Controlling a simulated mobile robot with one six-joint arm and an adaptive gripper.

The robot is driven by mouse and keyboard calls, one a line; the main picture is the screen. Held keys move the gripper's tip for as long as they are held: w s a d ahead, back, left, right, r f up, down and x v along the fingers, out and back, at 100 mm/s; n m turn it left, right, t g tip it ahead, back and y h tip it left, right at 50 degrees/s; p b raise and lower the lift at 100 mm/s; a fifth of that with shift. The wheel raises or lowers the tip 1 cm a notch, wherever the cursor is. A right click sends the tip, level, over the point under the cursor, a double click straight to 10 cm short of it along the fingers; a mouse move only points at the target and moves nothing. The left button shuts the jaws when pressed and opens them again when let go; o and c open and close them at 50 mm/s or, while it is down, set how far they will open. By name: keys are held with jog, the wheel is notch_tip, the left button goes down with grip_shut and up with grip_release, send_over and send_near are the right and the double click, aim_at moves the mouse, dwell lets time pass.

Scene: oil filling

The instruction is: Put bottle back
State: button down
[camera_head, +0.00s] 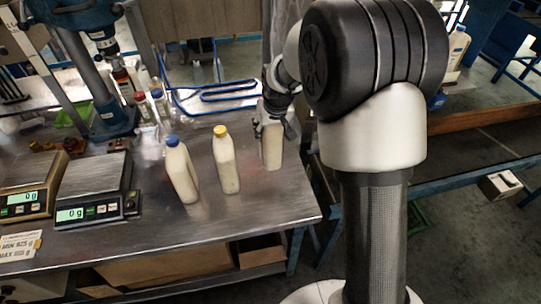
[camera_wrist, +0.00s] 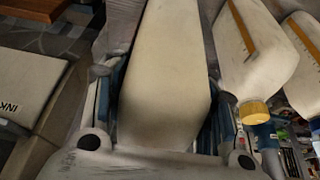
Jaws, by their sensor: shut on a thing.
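My gripper (camera_head: 272,118) is shut on a cream-coloured bottle (camera_head: 272,150) at the right part of the metal table (camera_head: 240,215). The bottle is upright, its base at or just above the tabletop; I cannot tell if it touches. Its top is hidden by my gripper. In the wrist view the held bottle (camera_wrist: 165,60) fills the middle between my two fingers. A yellow-capped bottle (camera_head: 226,162) stands to its left, and a blue-capped bottle (camera_head: 182,172) further left. In the wrist view the yellow-capped bottle (camera_wrist: 245,60) is close to the right finger.
Two scales reading 0 g, one black (camera_head: 95,190) and one brownish (camera_head: 30,190), stand on the table's left. Small bottles (camera_head: 143,108) and a blue press stand (camera_head: 110,118) are behind. The front of the table is clear. A pale box marked INK (camera_wrist: 28,88) shows in the wrist view.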

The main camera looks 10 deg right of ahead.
jog(key=shift+w+f+b, duration=0.1)
jog(key=shift+f+b, duration=1.05)
jog(key=shift+f, duration=3.55)
jog(key=shift+f, duration=0.15)
jog(key=c, duration=0.7)
grip_release()
jog(key=shift+f, duration=0.1)
